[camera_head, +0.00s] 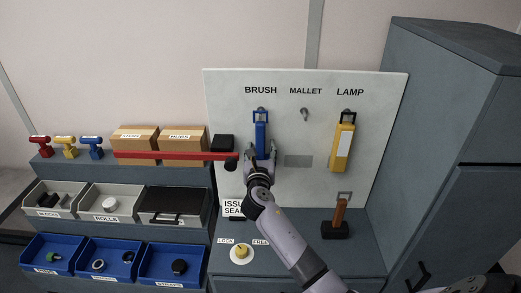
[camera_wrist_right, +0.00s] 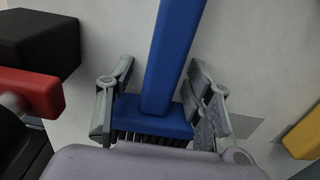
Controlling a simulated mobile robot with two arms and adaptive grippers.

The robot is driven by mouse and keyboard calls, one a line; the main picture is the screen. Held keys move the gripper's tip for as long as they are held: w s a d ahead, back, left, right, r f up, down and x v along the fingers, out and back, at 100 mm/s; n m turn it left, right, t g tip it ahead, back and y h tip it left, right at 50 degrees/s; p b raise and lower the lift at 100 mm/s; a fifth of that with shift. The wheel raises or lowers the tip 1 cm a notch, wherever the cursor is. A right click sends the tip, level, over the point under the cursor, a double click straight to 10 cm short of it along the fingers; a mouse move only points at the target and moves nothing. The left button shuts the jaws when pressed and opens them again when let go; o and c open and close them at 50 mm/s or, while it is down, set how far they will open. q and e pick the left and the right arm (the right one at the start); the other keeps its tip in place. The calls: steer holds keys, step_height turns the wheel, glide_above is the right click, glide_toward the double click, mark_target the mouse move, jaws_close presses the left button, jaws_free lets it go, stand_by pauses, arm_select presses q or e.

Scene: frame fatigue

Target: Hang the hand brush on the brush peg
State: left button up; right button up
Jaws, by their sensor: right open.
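The blue hand brush (camera_head: 261,128) is upright against the white board under the BRUSH label, its top loop at the brush peg (camera_head: 261,108). The peg is small here, and I cannot tell for certain that the loop is over it. My right gripper (camera_head: 260,152) is at the brush's lower end. In the right wrist view the open fingers (camera_wrist_right: 158,100) stand on both sides of the brush head (camera_wrist_right: 150,120), with gaps visible, and dark bristles show below. The brush's top is out of that view. My left gripper is not in view.
A yellow lamp (camera_head: 343,143) hangs at right; the mallet peg (camera_head: 304,114) is bare. A mallet (camera_head: 337,221) stands on the counter. A red bar (camera_head: 175,156) and black block (camera_head: 222,143) are left of the gripper. Bins (camera_head: 110,217) and a tall cabinet (camera_head: 450,130) flank the board.

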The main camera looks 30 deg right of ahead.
steer(key=shift+f, duration=0.1)
steer(key=v, duration=1.2)
steer(key=s+a+f+m+g+y, duration=0.1)
steer(key=s+f+m+g+y, duration=0.45)
steer(key=s+f+m, duration=0.95)
steer(key=s+a+f+m+g+y, duration=0.1)
steer(key=s+a+m+g+y, duration=0.2)
steer(key=s+m, duration=0.4)
steer(key=s+a+f+m+g+y, duration=0.1)
steer(key=s+a+f+m+g, duration=0.15)
steer(key=s+a+m, duration=0.45)
steer(key=s+d+f+n+g+b, duration=0.1)
steer(key=s+f+b, duration=0.15)
steer(key=f, duration=1.25)
steer(key=s+d+f+g+b, duration=0.1)
steer(key=f+b, duration=0.2)
steer(key=f, duration=1.2)
steer(key=s+d+f+b, duration=0.1)
steer(key=s+f+b, duration=0.1)
steer(key=s+f, duration=0.6)
steer(key=s+d+f+g+b, duration=0.1)
steer(key=s+f+b, duration=0.1)
steer(key=s+f, duration=0.6)
step_height(320, 180, down, 5)
steer(key=shift+s+d+f+n, duration=0.25)
steer(key=shift+s+d+n, duration=0.05)
steer(key=shift+s+d, duration=0.1)
